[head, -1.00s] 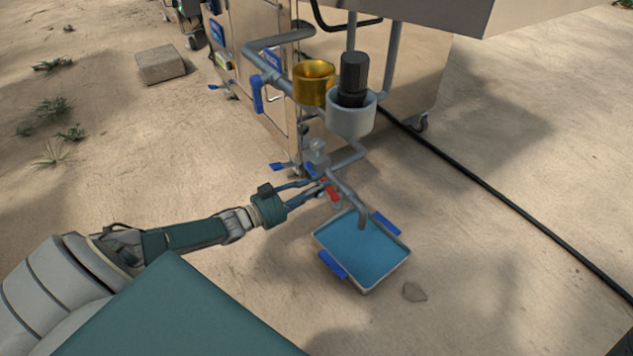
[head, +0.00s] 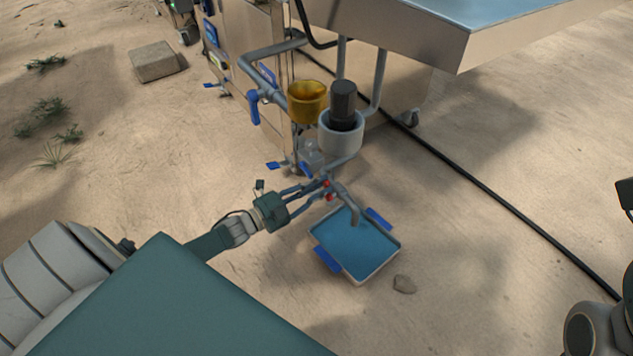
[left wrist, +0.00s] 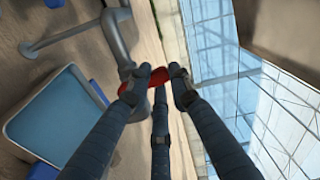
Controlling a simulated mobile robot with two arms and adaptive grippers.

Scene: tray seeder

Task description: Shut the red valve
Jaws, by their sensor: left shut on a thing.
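The red valve (head: 329,197) sits on the grey outlet pipe (head: 346,202) above a tray of blue liquid. My left gripper (head: 326,188) is at the valve, its fingers closed around the red handle. My right gripper's fingers do not show; only parts of my right arm appear at the right edge.
The blue-filled tray (head: 313,232) with blue handles stands on the ground under the spout. Blue valve levers (head: 254,107), a brass funnel (head: 307,103) and a white cup with a black cylinder (head: 341,138) are above. A black hose (head: 480,189) crosses the sandy ground.

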